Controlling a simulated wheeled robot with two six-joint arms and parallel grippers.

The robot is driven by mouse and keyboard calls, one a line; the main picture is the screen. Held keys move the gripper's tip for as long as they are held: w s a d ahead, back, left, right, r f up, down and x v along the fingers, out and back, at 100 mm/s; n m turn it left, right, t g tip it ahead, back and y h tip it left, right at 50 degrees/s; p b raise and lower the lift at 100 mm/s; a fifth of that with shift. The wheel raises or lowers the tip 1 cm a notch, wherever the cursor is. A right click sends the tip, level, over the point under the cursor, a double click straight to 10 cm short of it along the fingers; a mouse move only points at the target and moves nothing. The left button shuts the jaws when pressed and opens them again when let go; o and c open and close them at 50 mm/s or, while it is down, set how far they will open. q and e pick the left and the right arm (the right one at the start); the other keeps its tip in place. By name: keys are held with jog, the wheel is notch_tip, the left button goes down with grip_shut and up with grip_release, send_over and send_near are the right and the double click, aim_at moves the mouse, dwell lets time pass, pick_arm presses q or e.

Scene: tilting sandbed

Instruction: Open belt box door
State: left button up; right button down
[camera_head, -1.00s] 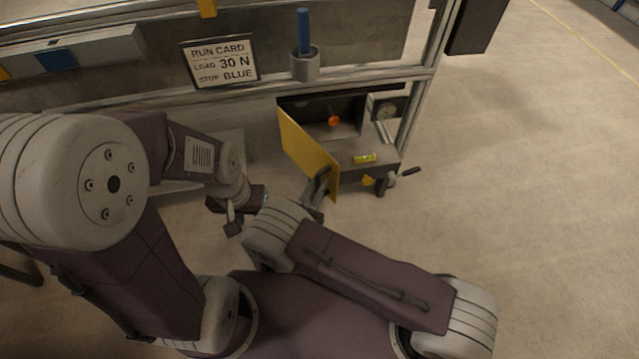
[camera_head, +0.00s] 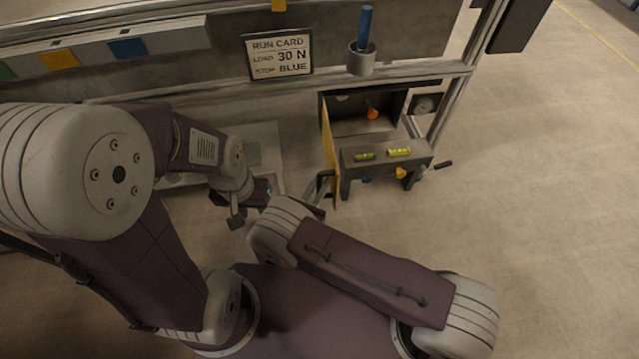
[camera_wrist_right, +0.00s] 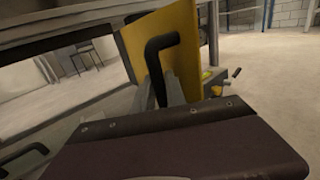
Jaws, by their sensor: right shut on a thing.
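The belt box (camera_head: 385,157) stands low at the bench's right end, with its dark inside and an orange knob (camera_head: 372,113) showing. Its yellow door (camera_head: 329,140) stands swung out at the left side of the opening, nearly edge-on in the head view. The door also fills the upper middle of the right wrist view (camera_wrist_right: 190,40), with its black bent handle (camera_wrist_right: 153,62). My right gripper (camera_wrist_right: 165,92) is shut on this handle; my own arm partly hides it in the head view. My left gripper (camera_head: 228,208) hangs left of the door, apart from it; its jaws are unclear.
A grey cup with a blue rod (camera_head: 361,60) and a run card (camera_head: 278,55) are above. A pale plate (camera_head: 262,140) lies left of the door. Floor to the right is clear.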

dwell(0.3)
jog(key=c, duration=1.4)
grip_release()
jog(key=shift+o, duration=0.2)
jog(key=shift+r, duration=0.1)
